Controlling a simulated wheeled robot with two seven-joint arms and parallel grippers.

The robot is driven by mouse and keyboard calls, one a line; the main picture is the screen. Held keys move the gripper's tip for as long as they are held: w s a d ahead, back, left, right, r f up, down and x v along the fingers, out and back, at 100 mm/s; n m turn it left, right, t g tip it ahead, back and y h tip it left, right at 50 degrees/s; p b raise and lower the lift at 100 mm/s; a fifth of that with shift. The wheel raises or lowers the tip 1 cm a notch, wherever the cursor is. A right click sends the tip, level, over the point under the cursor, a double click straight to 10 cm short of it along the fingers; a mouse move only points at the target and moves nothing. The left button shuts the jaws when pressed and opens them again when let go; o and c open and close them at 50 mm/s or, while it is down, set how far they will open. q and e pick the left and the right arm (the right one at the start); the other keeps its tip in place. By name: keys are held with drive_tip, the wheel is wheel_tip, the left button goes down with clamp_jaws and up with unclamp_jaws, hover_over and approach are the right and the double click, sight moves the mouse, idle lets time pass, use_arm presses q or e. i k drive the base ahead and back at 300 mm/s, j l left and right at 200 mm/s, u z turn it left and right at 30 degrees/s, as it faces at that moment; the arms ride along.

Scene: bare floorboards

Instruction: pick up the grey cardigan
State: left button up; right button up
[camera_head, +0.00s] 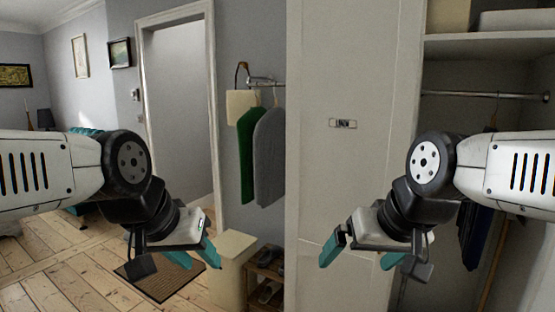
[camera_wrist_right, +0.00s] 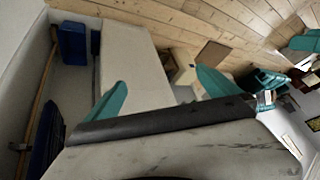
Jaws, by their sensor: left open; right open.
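The grey cardigan (camera_head: 269,157) hangs on a hanger from a short wall rail (camera_head: 262,82) in the head view, just right of a green garment (camera_head: 247,155) that it partly overlaps. My left gripper (camera_head: 212,250) is open and empty, low and to the left of the cardigan. My right gripper (camera_head: 362,255) is open and empty, low and to the right, in front of the white wardrobe door. In the right wrist view its two teal fingers (camera_wrist_right: 155,92) are spread apart with nothing between them. I cannot make out the cardigan in that view.
A closed white wardrobe door (camera_head: 345,190) stands right of the cardigan. An open closet with a rail (camera_head: 485,95) and dark clothes is further right. A cream box (camera_head: 232,262), a shoe rack (camera_head: 266,277) and a doormat (camera_head: 160,275) are below.

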sight(269, 137)
drive_tip(key=z, duration=0.5)
drive_tip(key=i+j+z, duration=0.25)
drive_tip(key=j+z, duration=0.55)
drive_tip(key=i+j, duration=0.05)
